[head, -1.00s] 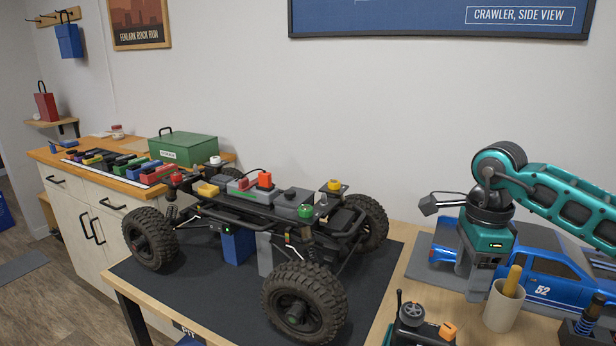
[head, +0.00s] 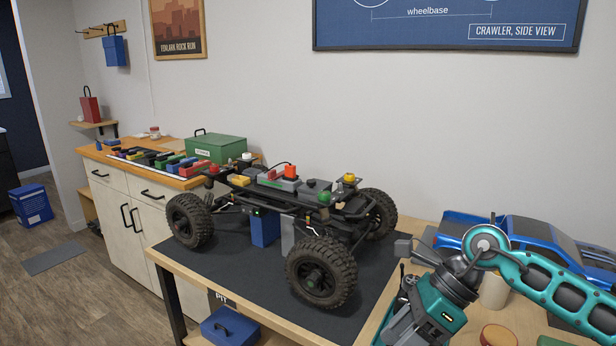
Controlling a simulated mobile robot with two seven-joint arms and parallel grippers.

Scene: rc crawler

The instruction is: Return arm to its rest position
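My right arm comes in from the right, teal and dark grey. Its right gripper (head: 392,330) points down and to the left over the front right of the workbench, to the right of the dark mat (head: 225,265). The lower end of the gripper is near the bottom edge of the head view, and whether its fingers are apart cannot be made out. I see nothing held in it. My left gripper is not in view. The crawler chassis (head: 290,200) stands on the mat on big black tyres, apart from my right gripper.
A blue truck body (head: 530,235) lies behind my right arm. A pale cup (head: 494,292) is partly hidden by the arm. A round red-topped item (head: 498,335) stands at the bench front. A green case (head: 216,148) and coloured parts sit on the left counter (head: 150,172).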

